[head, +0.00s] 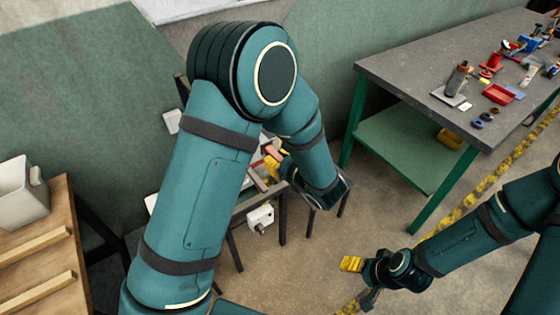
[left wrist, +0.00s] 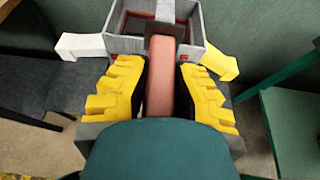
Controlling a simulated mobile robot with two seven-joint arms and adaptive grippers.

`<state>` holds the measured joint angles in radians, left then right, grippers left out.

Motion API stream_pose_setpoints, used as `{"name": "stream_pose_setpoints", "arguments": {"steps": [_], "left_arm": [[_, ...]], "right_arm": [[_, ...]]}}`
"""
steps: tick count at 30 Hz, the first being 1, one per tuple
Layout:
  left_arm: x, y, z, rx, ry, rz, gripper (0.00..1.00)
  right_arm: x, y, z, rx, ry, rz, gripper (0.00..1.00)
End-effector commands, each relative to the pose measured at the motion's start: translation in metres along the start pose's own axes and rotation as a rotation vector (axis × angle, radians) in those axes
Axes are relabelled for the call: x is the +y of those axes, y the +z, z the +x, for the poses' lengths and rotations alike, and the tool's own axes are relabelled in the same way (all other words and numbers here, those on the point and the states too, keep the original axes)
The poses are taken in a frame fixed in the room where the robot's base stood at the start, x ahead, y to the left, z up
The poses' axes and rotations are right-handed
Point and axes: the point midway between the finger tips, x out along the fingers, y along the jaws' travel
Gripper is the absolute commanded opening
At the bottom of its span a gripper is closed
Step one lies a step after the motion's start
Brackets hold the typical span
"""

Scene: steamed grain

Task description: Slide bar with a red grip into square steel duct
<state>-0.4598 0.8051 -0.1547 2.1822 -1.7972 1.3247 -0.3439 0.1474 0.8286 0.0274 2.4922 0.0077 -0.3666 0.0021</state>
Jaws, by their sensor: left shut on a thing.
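My left gripper (left wrist: 160,95) is shut on the red grip (left wrist: 160,75) of the bar, with one yellow finger on each side. The grip points away from the wrist toward the square steel duct (left wrist: 122,42), a grey open-topped frame with some red inside. In the head view my left gripper (head: 271,164) and the grip (head: 273,152) are partly hidden by my arm. My right gripper (head: 352,264) is low over the floor, away from the duct; its opening is unclear.
A white piece (left wrist: 82,46) and a yellow piece (left wrist: 222,66) stick out beside the duct. A grey-topped workbench (head: 420,65) with several tools stands at the right. A wooden table (head: 40,250) with a white container (head: 22,190) is at the left.

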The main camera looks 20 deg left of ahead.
Motion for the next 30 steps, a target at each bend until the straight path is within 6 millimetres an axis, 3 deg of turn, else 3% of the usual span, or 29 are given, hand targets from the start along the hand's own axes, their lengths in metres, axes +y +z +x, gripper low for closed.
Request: {"name": "stream_pose_setpoints", "arguments": {"steps": [16, 30], "left_arm": [[0.0, 0.002, 0.004, -0.002, 0.0, -0.001, 0.0], [0.0, 0.008, 0.019, -0.002, 0.001, -0.002, 0.0]], "right_arm": [[0.0, 0.0, 0.001, 0.0, 0.0, 0.0, 0.72], [0.001, 0.0, 0.002, 0.0, 0.0, 0.0, 0.72]]}}
